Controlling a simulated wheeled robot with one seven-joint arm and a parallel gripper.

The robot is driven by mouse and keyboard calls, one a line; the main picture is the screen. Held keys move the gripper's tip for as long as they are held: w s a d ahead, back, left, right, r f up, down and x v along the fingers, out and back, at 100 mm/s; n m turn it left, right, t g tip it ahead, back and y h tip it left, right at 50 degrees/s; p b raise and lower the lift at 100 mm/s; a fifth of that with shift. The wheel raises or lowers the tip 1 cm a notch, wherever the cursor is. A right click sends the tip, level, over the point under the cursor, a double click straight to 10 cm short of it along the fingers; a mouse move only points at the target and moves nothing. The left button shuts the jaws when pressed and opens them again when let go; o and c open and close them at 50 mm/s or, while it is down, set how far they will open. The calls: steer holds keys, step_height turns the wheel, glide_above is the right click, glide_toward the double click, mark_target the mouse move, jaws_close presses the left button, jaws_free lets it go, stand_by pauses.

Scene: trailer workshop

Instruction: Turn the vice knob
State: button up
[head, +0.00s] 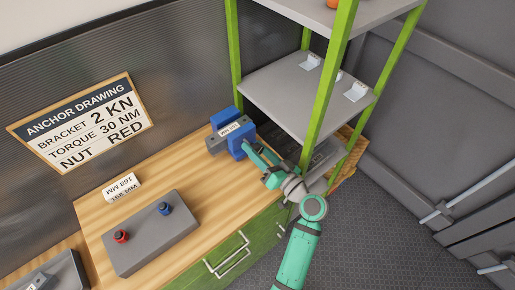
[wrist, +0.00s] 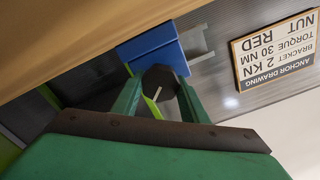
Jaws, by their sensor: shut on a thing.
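The vice (head: 215,144) has a grey body, two blue jaws and a small white label. It sits at the back right end of the wooden workbench, and its blue jaw shows upside down in the wrist view (wrist: 152,52). The dark, many-sided vice knob (wrist: 160,80) stands in front of that blue jaw. My gripper (head: 249,149) reaches in from the right at the vice's near side. In the wrist view its two green fingers (wrist: 160,95) are on either side of the knob, shut on it. The knob is hidden behind the gripper in the head view.
A grey box (head: 150,238) with a red and a blue knob sits on the bench (head: 186,192), beside a white 168 MM block (head: 121,187). A green-post shelf (head: 290,95) stands close to my gripper on the right. An anchor drawing sign (head: 83,122) hangs on the wall.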

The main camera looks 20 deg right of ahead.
steer(key=shift+d+m, duration=0.15)
steer(key=shift+m, duration=0.35)
steer(key=shift+f, duration=0.1)
steer(key=o, duration=1.1)
steer(key=shift+s, duration=0.15)
steer(key=shift+c, duration=0.2)
steer(key=v, duration=1)
steer(key=shift+s+d, duration=0.1)
steer(key=shift+s, duration=0.25)
